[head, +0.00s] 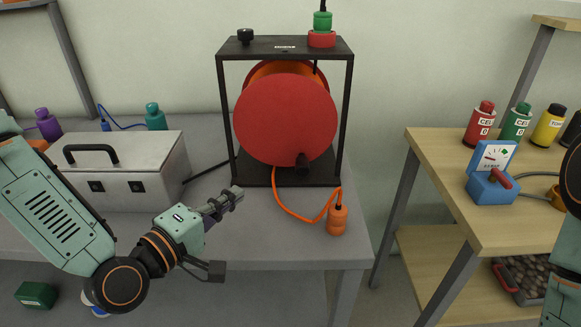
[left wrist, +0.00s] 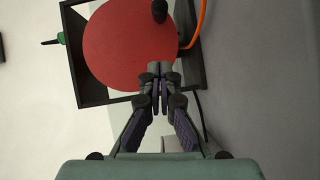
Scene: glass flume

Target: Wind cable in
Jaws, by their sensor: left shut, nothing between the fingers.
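A red cable reel (head: 284,120) stands upright in a black frame (head: 349,110) on the grey table. A dark crank knob (head: 302,161) sticks out low on its face. An orange cable (head: 290,212) runs from the reel's foot to an orange plug (head: 338,219) at the table's front edge. My left gripper (head: 236,194) is shut and empty, in front of the frame's lower left corner. In the left wrist view the shut fingertips (left wrist: 158,70) overlap the red disc (left wrist: 120,40), with the knob (left wrist: 159,11) beyond them. My right gripper is out of view.
A grey metal case (head: 150,165) with a black handle stands left of the reel. A green connector (head: 322,21) sits on the frame's top. A wooden table (head: 430,150) at right, across a gap, holds a blue gauge box (head: 490,188) and several bottles.

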